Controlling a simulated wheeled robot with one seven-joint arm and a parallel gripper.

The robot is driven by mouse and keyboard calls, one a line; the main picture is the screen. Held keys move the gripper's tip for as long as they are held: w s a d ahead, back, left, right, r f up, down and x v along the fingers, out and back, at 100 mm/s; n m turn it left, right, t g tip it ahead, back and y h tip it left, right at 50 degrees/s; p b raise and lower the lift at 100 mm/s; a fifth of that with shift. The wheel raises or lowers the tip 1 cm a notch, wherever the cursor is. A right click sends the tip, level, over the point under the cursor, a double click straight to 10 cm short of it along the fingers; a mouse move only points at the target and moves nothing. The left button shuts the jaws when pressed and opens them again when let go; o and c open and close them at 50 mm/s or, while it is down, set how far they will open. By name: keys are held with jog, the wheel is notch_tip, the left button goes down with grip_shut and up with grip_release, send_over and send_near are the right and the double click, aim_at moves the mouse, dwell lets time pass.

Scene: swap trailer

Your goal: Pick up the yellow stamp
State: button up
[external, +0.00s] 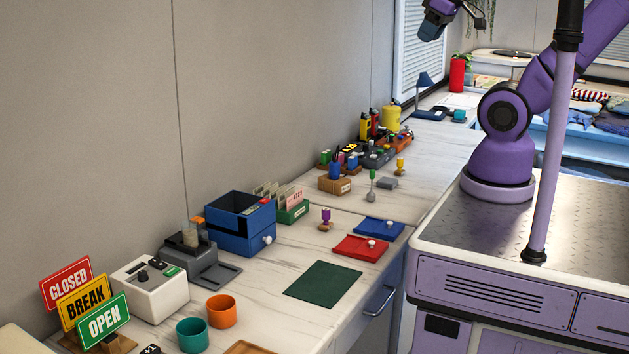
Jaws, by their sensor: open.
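The yellow stamp (400,163) stands upright on the white counter, its yellow handle above a small wooden base. It is in the middle-right of the external view, just right of a grey block. My gripper (430,31) shows at the top edge, high above the counter and well apart from the stamp. It is open, with nothing seen in it; its fingers are small and hard to make out. Much of my arm above is out of the picture.
A green-handled stamp (371,182) and a grey block (387,183) stand close to the yellow stamp. A purple stamp (326,216), blue pad (372,226) and red pad (350,248) lie nearer. Crowded racks (380,155) stand behind. Bare counter lies to its right.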

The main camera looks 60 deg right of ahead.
jog(key=w+d+f+g, duration=0.1)
jog(key=w+d+f, duration=0.2)
jog(key=w+d, duration=0.35)
jog(key=w+d+f+g+h, duration=0.1)
jog(key=w+d+f, duration=0.3)
jog(key=w+d, duration=0.3)
jog(key=w+d+f+g, duration=0.1)
jog(key=w+d+f, duration=0.2)
jog(key=w+d, duration=0.4)
jog(key=n+g+y, duration=0.1)
jog(key=g, duration=0.1)
send_over(400, 168)
jog(key=f, duration=2.9)
jog(key=shift+w+d+f, duration=0.1)
jog(key=shift+d+f, duration=0.1)
jog(key=shift+f, duration=0.05)
jog(key=shift+d+f, duration=0.1)
jog(key=shift+f, duration=0.25)
notch_tip(400, 168, down, 11)
jog(key=shift+d+r, duration=0.1)
jog(key=shift+r, duration=0.1)
jog(key=c, duration=1)
